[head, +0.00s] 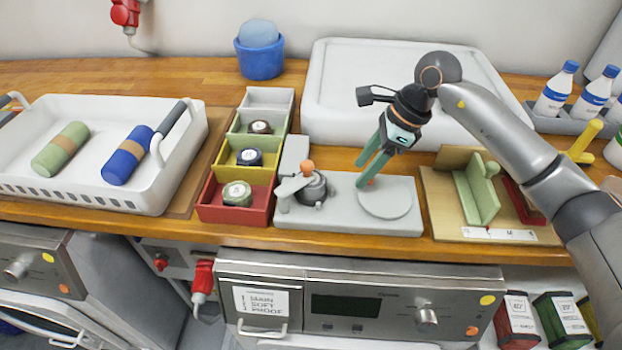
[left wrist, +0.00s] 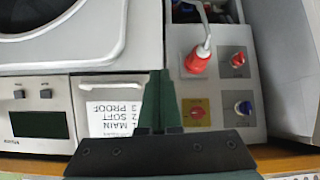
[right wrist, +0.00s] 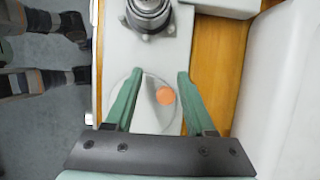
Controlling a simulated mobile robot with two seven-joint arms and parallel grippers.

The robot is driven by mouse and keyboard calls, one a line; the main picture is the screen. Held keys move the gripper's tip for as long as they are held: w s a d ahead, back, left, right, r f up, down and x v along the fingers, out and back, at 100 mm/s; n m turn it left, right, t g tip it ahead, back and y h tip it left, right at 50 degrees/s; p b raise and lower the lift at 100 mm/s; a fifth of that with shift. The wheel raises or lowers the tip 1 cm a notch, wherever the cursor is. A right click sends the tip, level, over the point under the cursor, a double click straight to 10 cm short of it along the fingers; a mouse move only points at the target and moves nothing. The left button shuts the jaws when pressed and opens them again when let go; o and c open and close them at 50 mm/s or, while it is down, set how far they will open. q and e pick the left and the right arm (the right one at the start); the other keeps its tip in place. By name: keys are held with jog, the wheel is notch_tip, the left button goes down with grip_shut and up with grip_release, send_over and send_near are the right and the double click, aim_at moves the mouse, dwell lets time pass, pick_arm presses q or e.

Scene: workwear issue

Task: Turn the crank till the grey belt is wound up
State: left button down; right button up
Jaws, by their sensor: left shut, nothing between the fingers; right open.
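A light grey winding fixture (head: 345,213) stands on the counter. It has a dark grey drum (head: 316,190) with a pale lever and orange knob (head: 307,167) at its left, and a pale round disc (head: 386,203) at its right. My right gripper (head: 369,172) is open, pointing down over the disc. An orange round knob (right wrist: 165,96) shows between its fingers (right wrist: 156,92) in the right wrist view; whether they touch it I cannot tell. The grey belt cannot be told apart clearly from the drum. My left gripper (left wrist: 160,100) is shut and empty, and outside the head view.
Left of the fixture are coloured bins (head: 236,213) holding coiled rolls. A white basket (head: 100,193) with green and blue rolls stands further left. A wooden board with a green block (head: 477,193) stands at right. A large white tray (head: 330,75) is behind.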

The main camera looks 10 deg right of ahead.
notch_tip(320, 180, up, 6)
jog(key=p, duration=0.3)
dwell(0.6)
